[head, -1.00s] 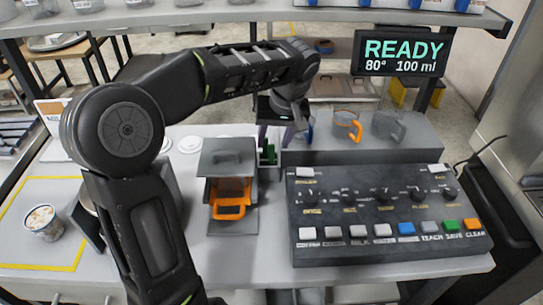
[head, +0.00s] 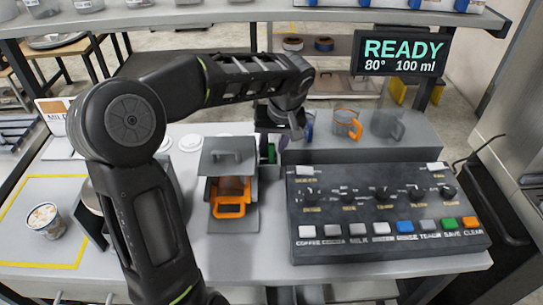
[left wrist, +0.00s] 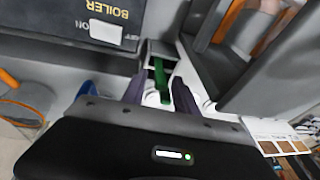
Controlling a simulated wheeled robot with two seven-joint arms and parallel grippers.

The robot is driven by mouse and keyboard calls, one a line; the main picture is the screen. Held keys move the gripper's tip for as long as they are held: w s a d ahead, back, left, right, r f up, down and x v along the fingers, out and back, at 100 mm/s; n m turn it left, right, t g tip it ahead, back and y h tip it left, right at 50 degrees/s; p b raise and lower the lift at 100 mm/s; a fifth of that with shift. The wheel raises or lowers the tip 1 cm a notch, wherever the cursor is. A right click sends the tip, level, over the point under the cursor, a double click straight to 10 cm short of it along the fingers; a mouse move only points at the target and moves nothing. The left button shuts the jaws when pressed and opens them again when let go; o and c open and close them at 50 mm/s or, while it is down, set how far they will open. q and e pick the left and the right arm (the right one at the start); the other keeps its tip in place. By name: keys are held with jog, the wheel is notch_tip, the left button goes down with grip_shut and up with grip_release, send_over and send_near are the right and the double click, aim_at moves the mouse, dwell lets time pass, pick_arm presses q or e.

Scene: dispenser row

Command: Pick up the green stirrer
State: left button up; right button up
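The green stirrer (left wrist: 160,76) stands in a small narrow holder (left wrist: 158,50) in the left wrist view. In the head view the stirrer (head: 271,153) shows as a green strip beside the grey machine with the orange handle. My left gripper (left wrist: 159,92) is open, with its two purple-grey fingers apart on either side of the stirrer's line. I cannot tell whether either finger touches it. In the head view the left gripper (head: 274,136) is over the holder, and its fingers are mostly hidden. My right gripper is not in view.
A control panel (head: 385,215) with knobs and coloured buttons lies to the right. The grey machine with an orange handle (head: 231,206) stands just left of the holder. An orange-handled cup (head: 347,124) and a grey cup (head: 388,125) stand on the raised block behind.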

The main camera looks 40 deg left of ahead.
pick_arm(q)
grip_shut()
dwell(0.4)
jog(key=shift+r, duration=0.55)
notch_tip(320, 180, up, 6)
jog(key=shift+b, duration=0.5)
notch_tip(320, 180, up, 2)
jog(key=shift+p, duration=0.65)
jog(key=shift+r+p, duration=0.35)
jog(key=shift+r, duration=0.15)
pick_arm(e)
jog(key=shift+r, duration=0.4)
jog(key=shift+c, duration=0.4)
